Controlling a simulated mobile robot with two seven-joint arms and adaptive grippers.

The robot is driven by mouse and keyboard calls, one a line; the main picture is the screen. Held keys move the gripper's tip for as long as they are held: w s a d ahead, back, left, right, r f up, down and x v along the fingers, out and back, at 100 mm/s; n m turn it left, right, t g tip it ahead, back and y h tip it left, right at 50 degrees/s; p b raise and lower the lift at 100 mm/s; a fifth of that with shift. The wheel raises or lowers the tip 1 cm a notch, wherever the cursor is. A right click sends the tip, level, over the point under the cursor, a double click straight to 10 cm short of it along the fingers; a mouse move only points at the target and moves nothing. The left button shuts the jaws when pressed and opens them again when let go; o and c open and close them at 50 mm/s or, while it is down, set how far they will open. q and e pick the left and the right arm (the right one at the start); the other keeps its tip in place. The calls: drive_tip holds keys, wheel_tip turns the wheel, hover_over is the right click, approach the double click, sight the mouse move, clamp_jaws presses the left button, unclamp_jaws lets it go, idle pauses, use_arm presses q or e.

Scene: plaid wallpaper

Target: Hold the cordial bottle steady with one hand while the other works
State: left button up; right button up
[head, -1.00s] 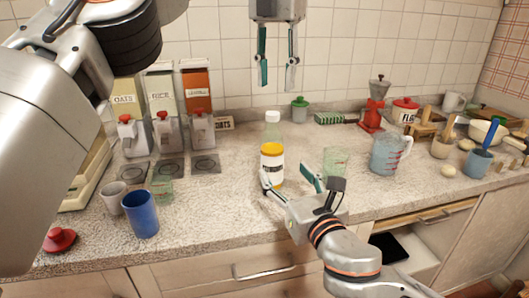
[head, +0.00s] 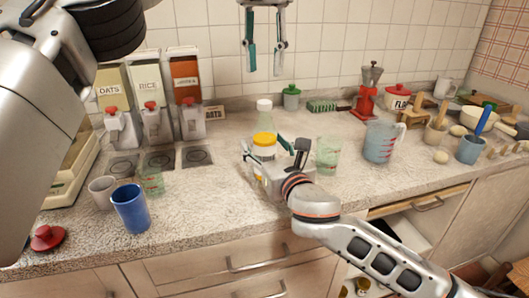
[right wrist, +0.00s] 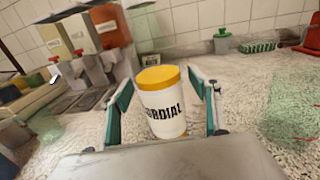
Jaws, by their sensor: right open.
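The cordial bottle (head: 264,152) is white with a yellow lid and stands upright on the counter. In the right wrist view its label ends in "ORDIAL" (right wrist: 166,120). My right gripper (head: 262,147) is low at the bottle, and its palm hides the bottle's lower part in the head view. In the right wrist view my right gripper (right wrist: 160,84) is open, with one finger on each side of the bottle and gaps visible. My left gripper (head: 265,72) hangs fingers down above and behind the bottle, open and empty.
A clear bottle with a white cap (head: 264,105) stands just behind. A green glass (head: 328,155) and a measuring jug (head: 380,142) stand to the right. A blue cup (head: 130,208) and dispensers (head: 150,115) are at left.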

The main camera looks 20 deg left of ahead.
clamp_jaws()
idle(0.3)
